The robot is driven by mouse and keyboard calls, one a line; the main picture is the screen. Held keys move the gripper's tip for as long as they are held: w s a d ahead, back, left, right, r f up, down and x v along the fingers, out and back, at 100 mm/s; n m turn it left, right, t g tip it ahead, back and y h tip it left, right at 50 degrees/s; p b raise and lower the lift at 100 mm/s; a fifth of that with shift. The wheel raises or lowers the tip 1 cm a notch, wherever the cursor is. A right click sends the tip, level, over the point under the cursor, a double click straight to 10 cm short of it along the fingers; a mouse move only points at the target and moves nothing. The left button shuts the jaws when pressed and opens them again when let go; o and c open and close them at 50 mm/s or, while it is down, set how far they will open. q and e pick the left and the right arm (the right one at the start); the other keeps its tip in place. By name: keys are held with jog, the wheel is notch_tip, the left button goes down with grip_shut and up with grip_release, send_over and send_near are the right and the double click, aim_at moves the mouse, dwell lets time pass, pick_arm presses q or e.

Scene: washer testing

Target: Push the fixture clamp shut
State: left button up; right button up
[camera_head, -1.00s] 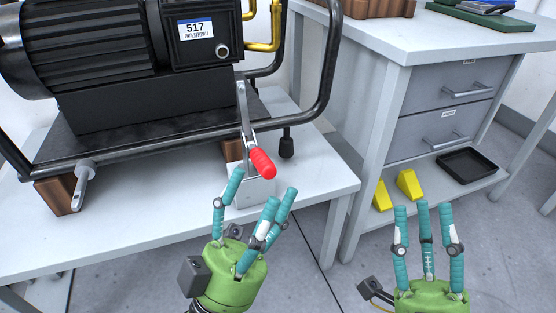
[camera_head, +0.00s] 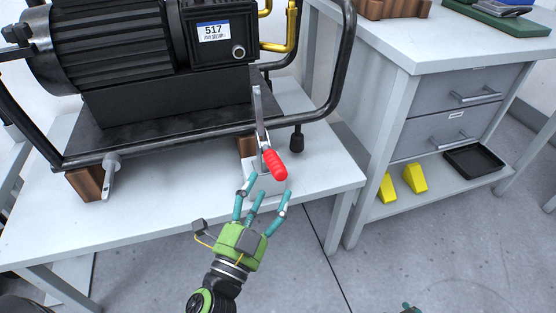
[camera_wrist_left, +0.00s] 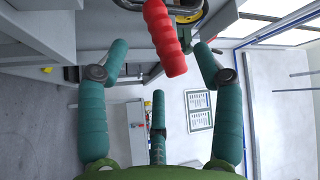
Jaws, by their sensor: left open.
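The fixture clamp's red handle (camera_head: 275,165) hangs down and to the right at the front of the motor's frame. Its grey metal arm (camera_head: 258,112) stands up against the frame, and its pale base block is partly hidden by my fingers. My left gripper (camera_head: 267,193) is open and empty, with its teal fingers just below and in front of the handle. In the left wrist view the red handle (camera_wrist_left: 166,38) lies ahead, between the spread fingers; I cannot tell whether any finger touches it. Only a fingertip of my right gripper (camera_head: 408,307) shows at the bottom edge.
The black motor (camera_head: 110,50) with label 517 sits in a tubular frame (camera_head: 325,95) on a white table (camera_head: 175,215). A drawer bench (camera_head: 440,130) stands at the right, with yellow wedges (camera_head: 414,178) and a black tray (camera_head: 474,160) on its lower shelf. Floor in front is clear.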

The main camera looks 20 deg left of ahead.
aim_at(278, 166)
pick_arm(q)
jog(key=p+x, duration=0.2)
jog(key=x, duration=0.3)
jog(key=shift+w+d+r, duration=0.1)
jog(key=shift+w+r, duration=0.05)
jog(key=shift+w, duration=0.8)
pick_arm(e)
jog(key=s+d+f+g, duration=0.2)
jog(key=s+f+g, duration=0.2)
jog(key=s+f, duration=0.1)
jog(key=shift+s+f+h, duration=0.35)
jog(key=shift+s+h, duration=0.05)
jog(key=shift+s, duration=0.15)
jog(key=shift+d, duration=0.1)
pick_arm(q)
jog(key=shift+r, duration=0.1)
grip_shut()
